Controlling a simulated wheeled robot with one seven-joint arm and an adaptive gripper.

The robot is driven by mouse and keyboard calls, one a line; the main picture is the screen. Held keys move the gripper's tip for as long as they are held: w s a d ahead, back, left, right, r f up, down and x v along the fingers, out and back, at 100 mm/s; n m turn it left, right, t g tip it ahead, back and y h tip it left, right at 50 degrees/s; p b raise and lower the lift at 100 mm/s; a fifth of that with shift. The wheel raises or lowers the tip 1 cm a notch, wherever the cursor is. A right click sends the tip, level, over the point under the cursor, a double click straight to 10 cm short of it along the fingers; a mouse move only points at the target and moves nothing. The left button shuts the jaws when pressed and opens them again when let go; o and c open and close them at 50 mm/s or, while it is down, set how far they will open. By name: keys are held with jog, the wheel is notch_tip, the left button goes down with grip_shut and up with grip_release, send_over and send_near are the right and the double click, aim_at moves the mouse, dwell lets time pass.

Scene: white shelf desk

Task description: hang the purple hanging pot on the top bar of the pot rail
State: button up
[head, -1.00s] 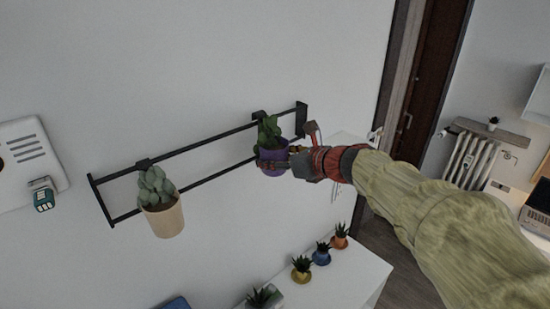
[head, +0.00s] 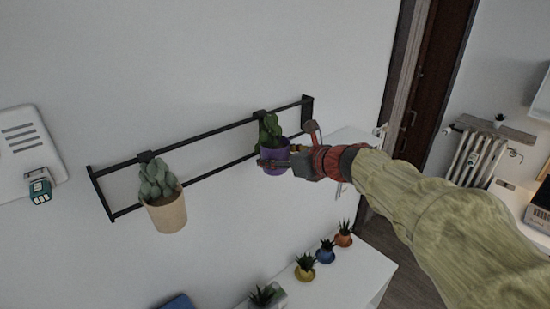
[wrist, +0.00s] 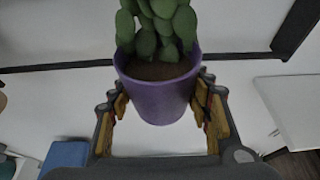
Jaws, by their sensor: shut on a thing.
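The purple hanging pot (head: 274,160) holds a green cactus and is upright at the right part of the pot rail (head: 200,137). A dark hook piece shows on the top bar just above its plant; whether it bears the pot's weight I cannot tell. My gripper (head: 285,160) reaches in from the right and is shut on the pot. In the wrist view, the purple pot (wrist: 158,95) sits between the two fingers of my gripper (wrist: 160,115), with yellowish pads at its sides. The pot's hook is out of sight there.
A beige pot (head: 167,213) with a cactus hangs at the left part of the rail. Below, a white shelf top (head: 345,275) carries several small potted succulents. A white panel with a teal device (head: 40,190) is at far left. The wall around the rail is clear.

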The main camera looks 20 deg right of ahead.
jog(key=o, duration=1.8)
jog(key=shift+c, duration=0.2)
jog(key=v, duration=1.2)
